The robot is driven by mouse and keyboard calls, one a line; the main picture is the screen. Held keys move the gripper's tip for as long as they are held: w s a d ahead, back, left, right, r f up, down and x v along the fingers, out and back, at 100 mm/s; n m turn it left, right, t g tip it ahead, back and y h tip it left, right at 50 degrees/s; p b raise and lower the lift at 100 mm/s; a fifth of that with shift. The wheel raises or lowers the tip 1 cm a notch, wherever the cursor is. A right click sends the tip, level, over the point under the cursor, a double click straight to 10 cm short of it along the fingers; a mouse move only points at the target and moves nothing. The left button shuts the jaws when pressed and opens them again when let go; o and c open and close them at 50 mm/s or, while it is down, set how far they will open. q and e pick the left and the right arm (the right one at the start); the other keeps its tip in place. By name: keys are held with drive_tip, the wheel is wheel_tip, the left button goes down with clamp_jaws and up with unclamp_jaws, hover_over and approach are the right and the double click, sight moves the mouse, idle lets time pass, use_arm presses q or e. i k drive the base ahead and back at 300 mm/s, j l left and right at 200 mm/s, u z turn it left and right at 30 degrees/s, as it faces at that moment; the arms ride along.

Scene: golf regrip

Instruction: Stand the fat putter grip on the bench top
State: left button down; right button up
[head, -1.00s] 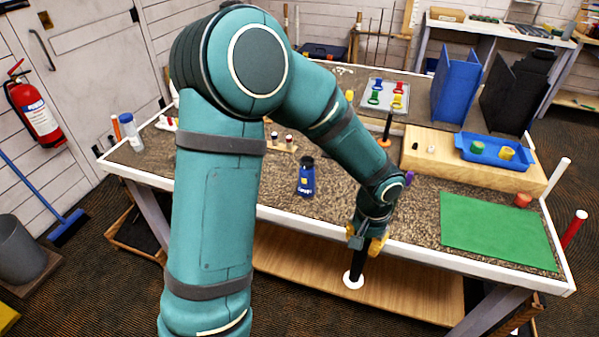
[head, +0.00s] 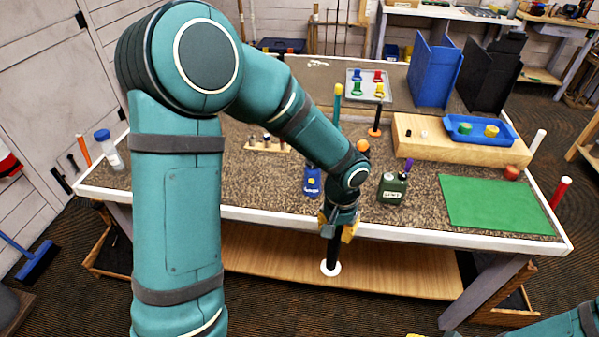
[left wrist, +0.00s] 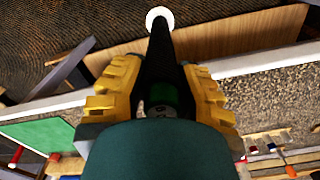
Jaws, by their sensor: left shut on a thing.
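My left gripper (head: 339,228) is shut on a long black grip (head: 332,250) with a white disc (head: 330,268) at its lower end. I take this for the fat putter grip. It hangs nearly upright in front of the bench's front edge, below the bench top. In the left wrist view, the yellow fingers (left wrist: 163,85) clasp the black grip (left wrist: 160,48) on both sides, with the white disc (left wrist: 159,15) at its far end. The bench top (head: 255,185) lies behind the gripper. My right arm shows at bottom right; only a yellow sliver of its gripper (head: 416,335) seems to show.
A blue bottle (head: 312,183) and a dark green bottle (head: 391,190) stand near the front edge. A green mat (head: 495,205) lies flat at right. A wooden block (head: 420,145) carries a blue tray (head: 455,133). Bare bench shows left of the blue bottle.

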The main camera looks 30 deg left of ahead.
sight(242, 182)
drive_tip(key=k+j, duration=0.1)
drive_tip(key=j, duration=0.25)
drive_tip(key=k+j+z, duration=0.1)
drive_tip(key=j, duration=0.2)
drive_tip(key=k+j, duration=0.15)
drive_tip(key=j, duration=0.2)
drive_tip(key=k+j, duration=0.1)
drive_tip(key=j, duration=0.25)
drive_tip(key=z, duration=0.05)
